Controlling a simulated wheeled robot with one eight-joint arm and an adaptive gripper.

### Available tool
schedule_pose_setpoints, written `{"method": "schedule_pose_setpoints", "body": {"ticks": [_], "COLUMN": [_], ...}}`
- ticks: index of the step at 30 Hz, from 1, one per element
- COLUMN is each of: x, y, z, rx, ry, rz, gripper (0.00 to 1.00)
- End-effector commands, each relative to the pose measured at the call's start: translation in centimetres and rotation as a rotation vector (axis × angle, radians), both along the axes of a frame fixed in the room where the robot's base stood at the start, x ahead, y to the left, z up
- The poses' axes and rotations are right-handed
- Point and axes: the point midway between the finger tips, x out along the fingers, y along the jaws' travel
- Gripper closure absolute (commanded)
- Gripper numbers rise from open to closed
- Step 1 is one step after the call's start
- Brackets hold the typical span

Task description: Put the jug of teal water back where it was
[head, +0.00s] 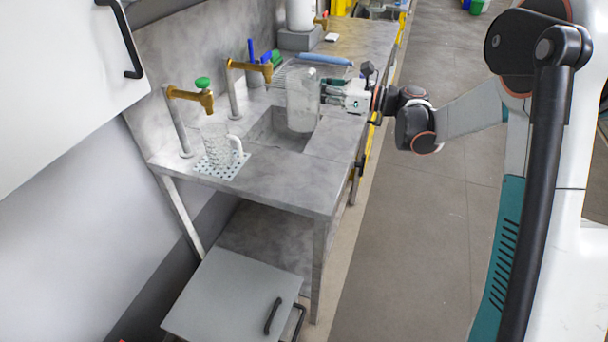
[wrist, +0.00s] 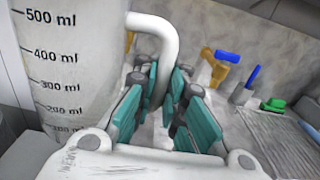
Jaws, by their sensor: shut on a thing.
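A tall pale translucent jug (head: 302,100) is held upright over or just at the sink basin (head: 268,128) in the head view. In the wrist view the jug (wrist: 72,60) fills the left side, with black millilitre marks and a white handle (wrist: 160,40). My gripper (head: 333,94) is to its right, shut on the handle, which runs between the teal finger pads (wrist: 165,110). No teal water shows in this jug. Whether its base touches anything is unclear. A second clear jug (head: 222,148) with a handle stands on a dotted mat (head: 232,171) at the counter's near left.
Two brass taps (head: 190,97) (head: 250,68) rise along the wall side of the counter. A drying rack with a blue roll (head: 326,59) lies behind the held jug. Bare counter (head: 300,180) lies in front of the sink. A grey cabinet (head: 232,295) stands below.

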Motion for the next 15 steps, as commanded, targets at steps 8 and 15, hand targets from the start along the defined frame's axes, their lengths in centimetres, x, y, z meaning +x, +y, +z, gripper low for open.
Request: {"method": "schedule_pose_setpoints", "body": {"ticks": [8,15], "x": [-0.2,-0.2], "y": [0.0,0.0], "z": [-5.2,-11.1], "rx": [0.000,0.000], "ry": [0.000,0.000], "rz": [0.016,0.015], "gripper": [1.00,1.00]}}
